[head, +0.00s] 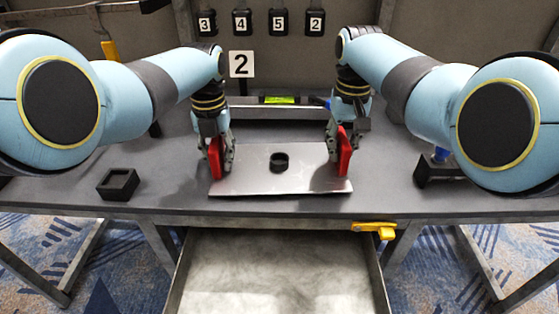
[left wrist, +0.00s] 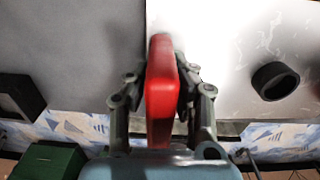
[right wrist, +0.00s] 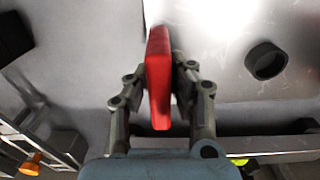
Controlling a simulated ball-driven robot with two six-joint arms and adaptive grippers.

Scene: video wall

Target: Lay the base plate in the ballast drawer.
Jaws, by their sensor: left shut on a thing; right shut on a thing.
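The base plate (head: 265,180) is a flat silver metal plate with a black ring (head: 279,162) at its middle. It lies level at the table's front; I cannot tell whether it touches the tabletop. A red grip stands upright at each end. My left gripper (head: 218,160) is shut on the left red grip, which also shows in the left wrist view (left wrist: 161,90). My right gripper (head: 342,155) is shut on the right red grip, also in the right wrist view (right wrist: 159,78). The ballast drawer (head: 275,275) is open below the table's front edge, and its visible floor is bare.
A black square holder (head: 118,184) sits on the table left of the plate. Another black block (head: 437,171) is at the right. A yellow catch (head: 374,230) is on the front edge above the drawer's right side. A level with a green vial (head: 279,100) lies behind.

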